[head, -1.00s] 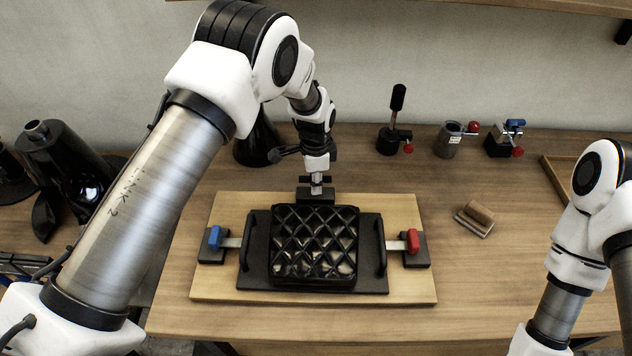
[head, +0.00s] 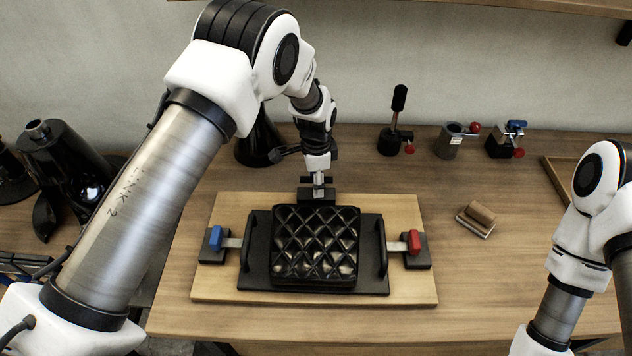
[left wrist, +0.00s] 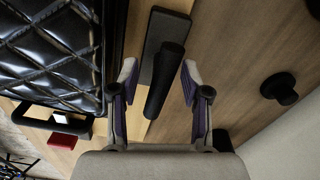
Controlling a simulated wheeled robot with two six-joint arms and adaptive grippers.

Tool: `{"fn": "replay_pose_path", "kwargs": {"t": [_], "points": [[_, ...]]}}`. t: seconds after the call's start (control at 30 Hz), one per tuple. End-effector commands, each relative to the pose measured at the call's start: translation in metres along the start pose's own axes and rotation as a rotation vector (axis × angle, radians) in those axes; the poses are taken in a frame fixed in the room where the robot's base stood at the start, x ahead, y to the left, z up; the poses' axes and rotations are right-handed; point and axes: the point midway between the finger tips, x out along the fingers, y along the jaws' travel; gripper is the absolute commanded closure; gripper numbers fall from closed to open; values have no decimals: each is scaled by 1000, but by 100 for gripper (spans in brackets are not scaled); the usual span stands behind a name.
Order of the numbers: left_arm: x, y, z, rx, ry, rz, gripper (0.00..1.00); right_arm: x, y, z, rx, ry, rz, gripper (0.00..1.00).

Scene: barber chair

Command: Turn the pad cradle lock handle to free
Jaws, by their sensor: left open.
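The quilted black pad (head: 315,245) lies on a black cradle plate (head: 375,280) with a side handle at each end, on a pale board. Behind the pad's back edge is a black block with a dark cylindrical handle, which I take for the lock handle; it shows clearly in the left wrist view (left wrist: 165,82). My left gripper (head: 318,186) points down over it. In the left wrist view, its fingers are open on either side of the handle, with gaps visible. The handle's lock state cannot be told. My right arm shows at the right; its gripper is out of view.
A blue clamp (head: 215,237) and a red clamp (head: 415,241) flank the cradle. A wooden-backed brush (head: 476,218) lies to the right. A black lever stand (head: 397,130) and small fixtures (head: 455,140) stand behind. Bare table lies right of the board (head: 428,290).

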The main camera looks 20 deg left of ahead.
Motion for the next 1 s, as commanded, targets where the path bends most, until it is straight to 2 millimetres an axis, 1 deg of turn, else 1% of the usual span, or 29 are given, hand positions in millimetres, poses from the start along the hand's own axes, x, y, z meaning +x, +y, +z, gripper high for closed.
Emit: {"fn": "replay_pose_path", "kwargs": {"t": [0.07, 0.17, 0.3, 0.4, 0.5, 0.63, 1.0], "points": [[-12, -1, 0, 0, 1, -3, 53, 0, 0, 0, 0, 0, 0, 60], [-34, -1, 0, 1, 2, -5, 53, 0, 0, 0, 0, 0, 0, 60], [-71, -1, 0, 0, 2, -4, 53, 0, 0, 0, 0, 0, 0, 60], [-94, -1, 0, -1, 2, -3, 53, 0, 0, 0, 0, 0, 0, 60], [-108, 0, 0, -1, 1, -1, 53, 0, 0, 0, 0, 0, 0, 60], [-115, 0, 1, -1, 0, 1, 53, 0, 0, 0, 0, 0, 0, 60], [-115, 0, 1, -1, 0, 1, 53, 0, 0, 0, 0, 0, 0, 60]]}}
